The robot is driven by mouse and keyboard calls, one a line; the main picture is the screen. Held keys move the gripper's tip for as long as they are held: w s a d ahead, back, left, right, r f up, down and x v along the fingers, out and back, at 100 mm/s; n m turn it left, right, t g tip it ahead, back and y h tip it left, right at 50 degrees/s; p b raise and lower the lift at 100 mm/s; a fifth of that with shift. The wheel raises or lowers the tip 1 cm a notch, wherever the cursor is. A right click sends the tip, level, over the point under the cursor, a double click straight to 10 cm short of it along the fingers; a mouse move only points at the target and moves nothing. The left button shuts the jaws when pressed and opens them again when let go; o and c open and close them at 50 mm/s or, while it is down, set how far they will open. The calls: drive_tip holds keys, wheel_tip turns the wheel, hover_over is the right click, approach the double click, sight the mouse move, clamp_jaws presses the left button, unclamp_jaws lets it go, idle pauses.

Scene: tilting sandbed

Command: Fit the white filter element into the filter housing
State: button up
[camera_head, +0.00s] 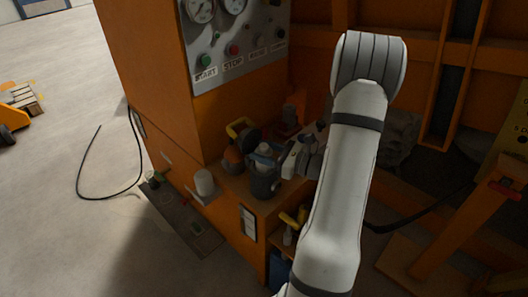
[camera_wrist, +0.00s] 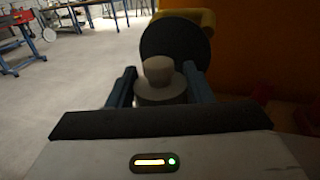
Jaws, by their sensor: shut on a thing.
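A white cylinder with a rounded top (camera_head: 204,183), which looks like the filter element, stands on a small ledge left of the orange bench. A dark cup-like body (camera_head: 265,185), perhaps the filter housing, is at the bench's front edge. My gripper (camera_wrist: 160,88) points left over the bench, its two blue-grey fingers shut on a pale grey piece with a round knob (camera_wrist: 158,70). This pale piece shows above the dark body in the head view (camera_head: 264,151). I cannot tell whether they touch. The lower part of the pale piece is hidden behind my gripper.
A dark round object with a yellow handle (camera_head: 240,130) stands close behind the held piece; its disc shows in the wrist view (camera_wrist: 175,45). The orange cabinet with gauges and buttons (camera_head: 232,50) rises behind. A lower shelf holds yellow items (camera_head: 290,222). Open floor lies left.

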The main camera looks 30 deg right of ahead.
drive_tip(key=shift+r+p, duration=0.55)
drive_tip(key=shift+r, duration=0.3)
idle(1.1)
drive_tip(key=shift+f+b, duration=2.15)
drive_tip(key=shift+f, duration=1.05)
drive_tip(key=o, duration=1.1)
drive_tip(key=shift+s+d, duration=0.1)
drive_tip(key=p+v, duration=0.1)
drive_tip(key=v, duration=0.6)
drive_tip(key=shift+s+d, duration=0.15)
drive_tip(key=shift+s, duration=0.1)
